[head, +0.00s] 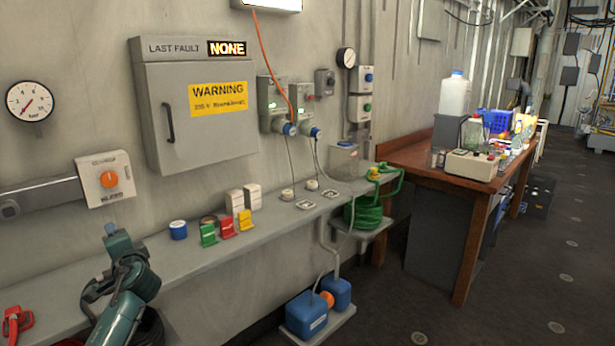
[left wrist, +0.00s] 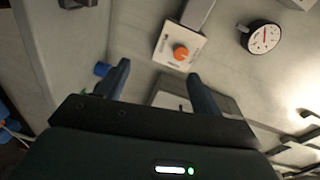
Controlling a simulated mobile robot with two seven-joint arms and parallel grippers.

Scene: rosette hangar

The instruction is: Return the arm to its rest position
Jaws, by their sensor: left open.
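My left arm (head: 132,280) shows at the lower left of the head view, in front of the grey wall shelf. Its gripper fingers cannot be clearly made out there. In the left wrist view my left gripper (left wrist: 160,77) has its two dark fingers spread apart, with nothing held between them. Beyond the fingers are the wall, a white box with an orange knob (left wrist: 178,49) and a round gauge (left wrist: 263,38). My right gripper is in neither view.
The wall shelf (head: 275,232) carries a blue round container (head: 178,230), green, red and yellow holders and white boxes. A grey warning cabinet (head: 190,135) juts from the wall above. A wooden table (head: 411,158) stands at the right. The dark floor (head: 555,270) is open.

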